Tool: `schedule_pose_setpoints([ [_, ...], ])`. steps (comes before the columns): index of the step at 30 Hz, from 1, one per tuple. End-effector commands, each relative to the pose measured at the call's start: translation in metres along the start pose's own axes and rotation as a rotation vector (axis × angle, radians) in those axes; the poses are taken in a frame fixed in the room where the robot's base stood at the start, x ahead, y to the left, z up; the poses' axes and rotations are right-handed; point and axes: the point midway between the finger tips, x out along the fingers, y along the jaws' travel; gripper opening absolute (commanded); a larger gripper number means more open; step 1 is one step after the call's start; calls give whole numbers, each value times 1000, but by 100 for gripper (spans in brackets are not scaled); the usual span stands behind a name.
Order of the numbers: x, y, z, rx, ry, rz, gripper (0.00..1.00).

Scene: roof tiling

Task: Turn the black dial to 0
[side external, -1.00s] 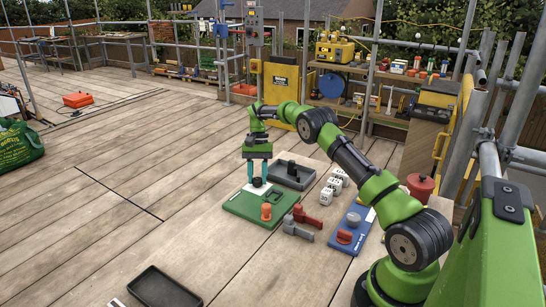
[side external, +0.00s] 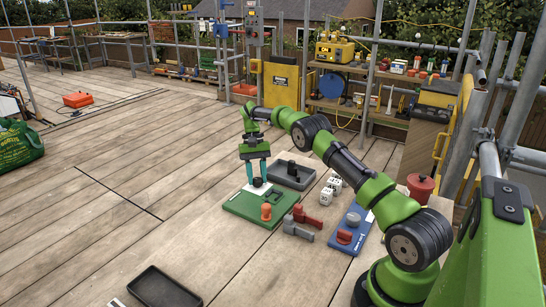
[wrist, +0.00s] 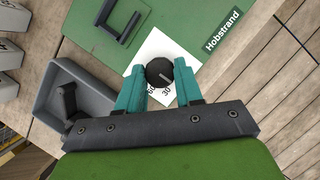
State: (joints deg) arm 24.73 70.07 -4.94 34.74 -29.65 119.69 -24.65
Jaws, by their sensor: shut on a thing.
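The black dial (wrist: 158,68) is round, with a light pointer line on its top, and sits on a white card (wrist: 150,46) on the green board (wrist: 85,25). The numbers 60 and 30 show on the card beside it, on the side towards my gripper; any others are hidden or out of view. My gripper (wrist: 160,74) has its teal fingers on both sides of the dial, shut on it. In the side external view my gripper (side external: 257,182) reaches down to the white card on the green board (side external: 240,207), and its fingers mostly hide the dial.
A grey tray (side external: 293,183) with a dark part lies just behind the board. An orange knob (side external: 266,212) stands on the board's near part. Red and grey handles (side external: 305,219), white dice-like blocks (side external: 333,187) and a blue board (side external: 351,240) lie to the right. A black tray (side external: 163,288) lies in front.

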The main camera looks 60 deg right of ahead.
Motion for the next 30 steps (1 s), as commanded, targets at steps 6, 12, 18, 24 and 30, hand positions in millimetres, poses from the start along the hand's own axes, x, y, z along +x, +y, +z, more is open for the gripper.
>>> schedule_pose_setpoints([
  [6, -1, 0, 0, -1, 2, -1, 60],
  [12, 0, 0, 0, 0, 1, 0, 61],
  [18, -7, 0, 2, -1, 3, 0, 61],
  [24, -38, 0, 15, 0, 7, -1, 61],
  [30, -31, 6, 27, -3, -1, 1, 61],
])
